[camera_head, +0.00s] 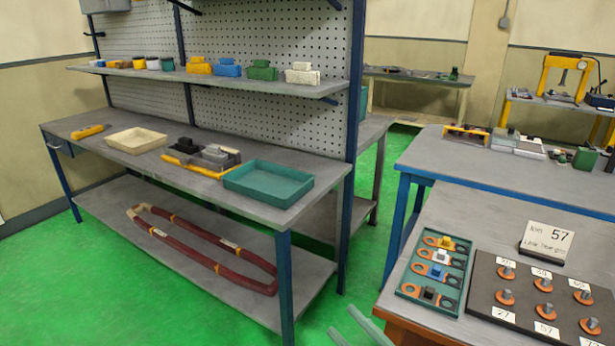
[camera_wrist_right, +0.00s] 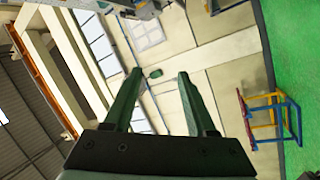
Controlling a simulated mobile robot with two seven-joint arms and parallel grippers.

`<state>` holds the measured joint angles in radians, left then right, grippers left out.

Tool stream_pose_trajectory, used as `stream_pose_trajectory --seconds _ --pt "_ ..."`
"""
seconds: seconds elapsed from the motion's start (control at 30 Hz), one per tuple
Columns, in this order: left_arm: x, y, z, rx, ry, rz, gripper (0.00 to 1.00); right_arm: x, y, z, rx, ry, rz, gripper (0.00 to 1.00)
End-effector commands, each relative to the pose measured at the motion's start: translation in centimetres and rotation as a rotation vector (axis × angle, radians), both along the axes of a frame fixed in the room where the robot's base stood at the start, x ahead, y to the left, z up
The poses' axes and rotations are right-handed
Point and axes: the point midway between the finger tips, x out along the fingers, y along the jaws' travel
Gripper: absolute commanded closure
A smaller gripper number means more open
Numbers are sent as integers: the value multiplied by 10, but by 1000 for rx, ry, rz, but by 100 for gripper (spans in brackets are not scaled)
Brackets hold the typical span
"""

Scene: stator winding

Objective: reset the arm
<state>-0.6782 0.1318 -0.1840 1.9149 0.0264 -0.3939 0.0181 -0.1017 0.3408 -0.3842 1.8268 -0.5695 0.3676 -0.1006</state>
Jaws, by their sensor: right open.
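My right gripper (camera_head: 343,321) shows only as two pale green finger ends at the bottom edge of the head view, in front of the near right table. In the right wrist view my right gripper (camera_wrist_right: 160,73) has its two green fingers spread apart with nothing between them. That view looks across the hall toward a pale wall and roof, tilted. My left gripper is in neither view.
A teal tray (camera_head: 450,276) of lugs and a black board (camera_head: 530,318) with several bolts lie on the near right table. A workbench (camera_head: 100,155) with trays and a shelf (camera_head: 125,72) stands left. Green floor (camera_head: 180,300) is open.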

Motion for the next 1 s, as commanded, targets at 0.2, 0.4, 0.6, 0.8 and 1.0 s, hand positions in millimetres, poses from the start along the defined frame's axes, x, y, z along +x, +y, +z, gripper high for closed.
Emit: stream_pose_trajectory --seconds 0.2,0.4,0.6,0.8,1.0 --pt "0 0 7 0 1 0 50 -45 -68 -135 314 704 -368 43" --pt "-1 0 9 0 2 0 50 -124 -92 -220 471 1143 -570 43" --pt "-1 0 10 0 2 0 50 -153 -95 -241 513 1270 -625 43" --pt "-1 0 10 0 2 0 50 -153 -95 -241 513 1270 -625 43" --pt "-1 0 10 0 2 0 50 -153 -95 -241 513 1270 -625 43"
